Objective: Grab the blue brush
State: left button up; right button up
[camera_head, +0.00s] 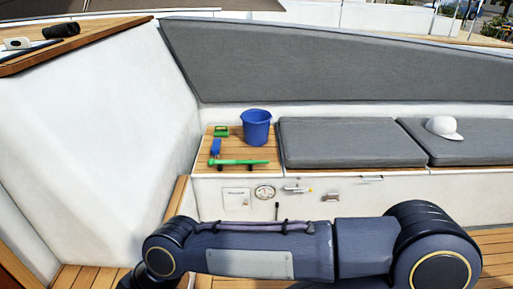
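A small blue object (215,147), which looks like the blue brush, lies on the wooden seat section at the left end of the bench. It is too small to make out bristles or handle clearly. It sits left of a blue bucket (257,130), between a green block-like item (221,131) behind it and a long green item (238,162) in front. Neither of my grippers shows in the view. One of my dark arms crosses the bottom of the picture, in front of the bench and apart from the brush.
Grey seat cushions (350,143) run along the bench to the right, with a white cap (443,128) on the far one. A white sloped wall (105,120) rises on the left. Small fittings, including a round gauge (264,192), are on the bench front.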

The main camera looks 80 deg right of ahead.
aim_at(216, 149)
jog(key=z, duration=2.3)
jog(key=i+u, duration=0.1)
jog(key=u, duration=0.35)
jog(key=i+l+u, duration=0.1)
jog(key=u, duration=0.35)
jog(key=i+l+u, duration=0.4)
jog(key=l, duration=0.25)
jog(key=i+l+u, duration=0.2)
jog(key=l, duration=0.2)
jog(key=i+l+u, duration=0.2)
jog(key=l, duration=0.2)
jog(key=i+l, duration=0.15)
jog(key=l, duration=0.2)
jog(key=i+l, duration=0.1)
jog(key=l, duration=0.3)
jog(key=i+l, duration=0.15)
jog(key=l, duration=0.2)
jog(key=i+l, duration=0.15)
jog(key=l, duration=0.25)
jog(key=i+l, duration=0.15)
jog(key=l, duration=0.2)
jog(key=u, duration=0.05)
